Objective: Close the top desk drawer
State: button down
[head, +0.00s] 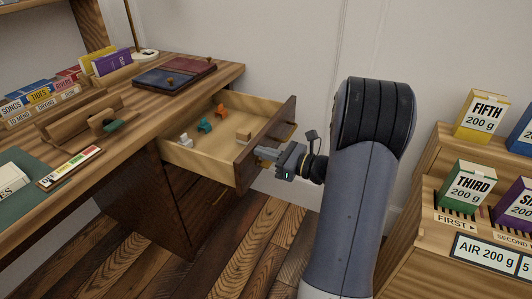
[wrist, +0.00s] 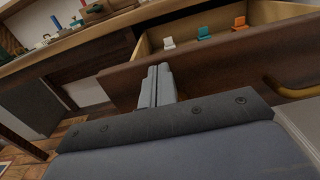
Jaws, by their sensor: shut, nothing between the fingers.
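The top desk drawer (head: 222,167) is pulled out from the wooden desk (head: 150,75) in the head view. Inside it are small white, teal and orange pieces and a light wooden one. Its dark front panel also shows in the wrist view (wrist: 225,80), with a brass handle (wrist: 296,90) at the right. My gripper (head: 264,153) is shut and empty, at the outer face of the drawer front. In the wrist view its fingers (wrist: 157,78) point at the front panel, left of the handle. I cannot tell if the tips touch it.
At right stands a wooden rack with a green box (head: 467,187), a yellow box (head: 481,115) and other boxes. Two dark folders (head: 175,73), card boxes and a green mat (head: 65,190) lie on the desk. Plank floor (head: 250,240) is clear below the drawer.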

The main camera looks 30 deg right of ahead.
jog(key=x, duration=2.7)
jog(key=shift+w+a, duration=0.7)
jog(key=shift+w, duration=0.1)
jog(key=shift+w+r, duration=0.15)
jog(key=shift+r, duration=0.1)
jog(key=shift+a, duration=0.1)
